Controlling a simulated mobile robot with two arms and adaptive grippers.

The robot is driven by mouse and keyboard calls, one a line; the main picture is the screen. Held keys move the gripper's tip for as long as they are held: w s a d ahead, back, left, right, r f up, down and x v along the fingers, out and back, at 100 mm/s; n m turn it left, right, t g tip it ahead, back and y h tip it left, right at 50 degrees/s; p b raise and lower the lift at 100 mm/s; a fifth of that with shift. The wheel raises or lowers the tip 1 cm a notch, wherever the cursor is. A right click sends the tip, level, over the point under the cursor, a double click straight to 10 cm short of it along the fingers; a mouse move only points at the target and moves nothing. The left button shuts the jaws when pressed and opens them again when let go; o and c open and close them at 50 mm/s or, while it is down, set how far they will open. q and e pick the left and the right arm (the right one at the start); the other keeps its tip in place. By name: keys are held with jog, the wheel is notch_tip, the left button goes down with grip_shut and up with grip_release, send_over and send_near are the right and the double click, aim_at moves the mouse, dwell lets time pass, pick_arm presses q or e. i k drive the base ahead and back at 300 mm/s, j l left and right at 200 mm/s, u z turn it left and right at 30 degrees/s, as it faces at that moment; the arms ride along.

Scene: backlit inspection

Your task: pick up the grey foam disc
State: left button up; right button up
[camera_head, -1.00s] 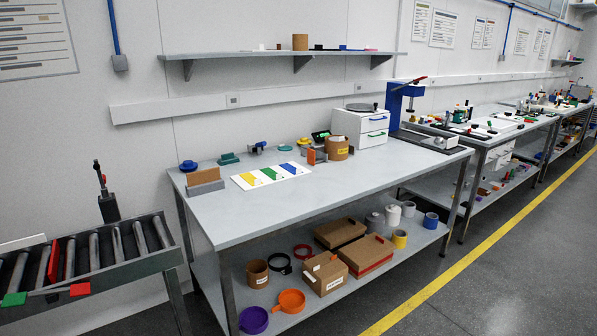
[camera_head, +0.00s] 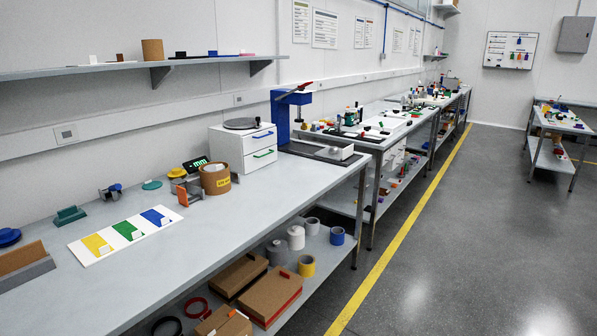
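I cannot pick out a grey foam disc for certain. A flat dark grey round thing (camera_head: 241,123) lies on top of the white drawer unit (camera_head: 246,150) on the near workbench; I cannot tell whether it is foam. Neither of my grippers shows in the head view.
The near grey workbench (camera_head: 200,240) holds a white board with yellow, green and blue patches (camera_head: 127,233), a cardboard tub (camera_head: 215,180) and a blue press (camera_head: 282,117). Boxes and rolls fill its lower shelf. Open floor (camera_head: 470,230) lies right of the yellow line (camera_head: 400,248).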

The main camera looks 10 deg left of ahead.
aim_at(214, 167)
jog(key=i+l+u, duration=0.1)
jog(key=i, duration=0.35)
jog(key=i+l, duration=0.15)
jog(key=i, duration=0.3)
jog(key=u, duration=0.05)
